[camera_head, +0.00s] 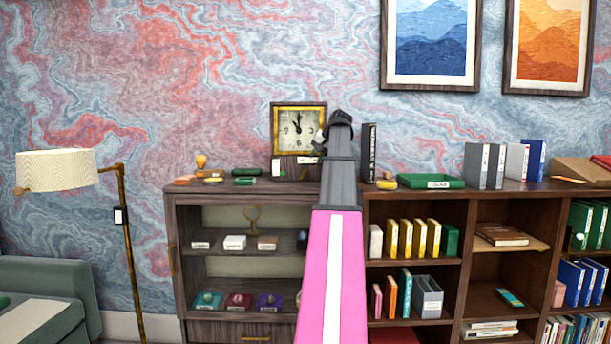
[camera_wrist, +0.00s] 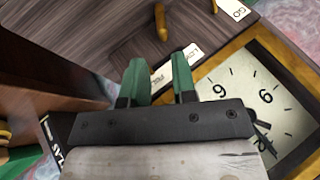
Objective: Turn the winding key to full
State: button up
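A clock (camera_head: 299,130) with a gold frame and cream face stands on a dark wooden box on top of the shelf. Its tilted face (camera_wrist: 255,98) also shows in the wrist view. A small gold piece (camera_wrist: 161,22) on the wood panel may be the winding key; I cannot tell for certain.
A GO label (camera_wrist: 234,9) is at the wrist view's top edge.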

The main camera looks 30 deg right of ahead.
aim_at(304, 174)
jog(key=shift+g, duration=0.3)
jog(key=x, duration=1)
jog(key=shift+w+f, duration=0.1)
jog(key=shift+w, duration=0.35)
grip_shut()
